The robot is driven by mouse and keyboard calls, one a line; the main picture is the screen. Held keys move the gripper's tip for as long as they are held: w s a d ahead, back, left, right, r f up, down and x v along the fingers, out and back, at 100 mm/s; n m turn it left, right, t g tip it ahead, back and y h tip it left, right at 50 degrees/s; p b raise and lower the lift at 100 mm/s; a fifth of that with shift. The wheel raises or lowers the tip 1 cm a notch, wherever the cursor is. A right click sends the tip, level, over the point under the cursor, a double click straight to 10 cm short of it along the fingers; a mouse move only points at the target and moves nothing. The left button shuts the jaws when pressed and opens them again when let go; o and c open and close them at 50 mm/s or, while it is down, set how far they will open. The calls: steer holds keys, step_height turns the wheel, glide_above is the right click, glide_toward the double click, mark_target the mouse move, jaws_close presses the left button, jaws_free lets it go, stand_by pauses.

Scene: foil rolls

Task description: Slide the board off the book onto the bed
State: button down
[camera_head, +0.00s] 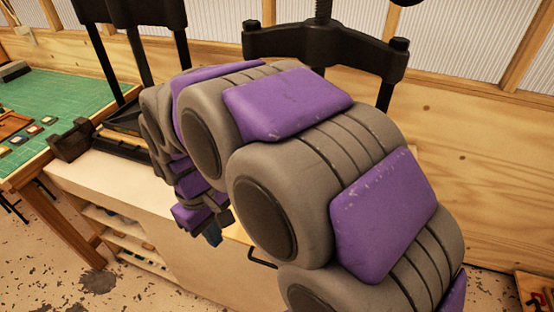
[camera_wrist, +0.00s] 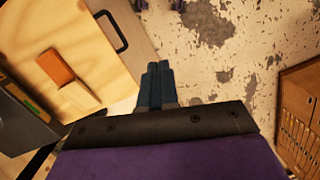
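My gripper (camera_head: 213,236) hangs beside the bench's front edge in the head view, mostly behind my arm. In the wrist view its two blue fingers (camera_wrist: 156,84) lie together with nothing visible between them. A flat orange-brown piece (camera_wrist: 56,67) lies on the pale wooden top at left, apart from the fingers. A paler rectangular piece (camera_wrist: 79,98) sits against it. I cannot tell for sure which is the board and which the book. A dark grey slab (camera_wrist: 22,122), perhaps the press bed, is at the far left. My arm hides this area in the head view.
The black press frame (camera_head: 320,45) stands behind my arm. A black handle (camera_wrist: 106,31) juts from the wooden top's edge. A table with a green mat (camera_head: 62,98) stands at left. A wooden cabinet (camera_wrist: 300,115) is at right. Worn floor between is clear.

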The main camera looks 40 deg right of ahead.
steer(key=s+a+f+m, duration=0.1)
steer(key=s+f+m, duration=0.1)
steer(key=s, duration=1.3)
steer(key=shift+s+a+f+b, duration=0.2)
steer(key=shift+s+f+b, duration=0.2)
steer(key=shift+f, duration=0.15)
steer(key=c, duration=1.8)
jaws_free()
steer(key=shift+w, duration=0.1)
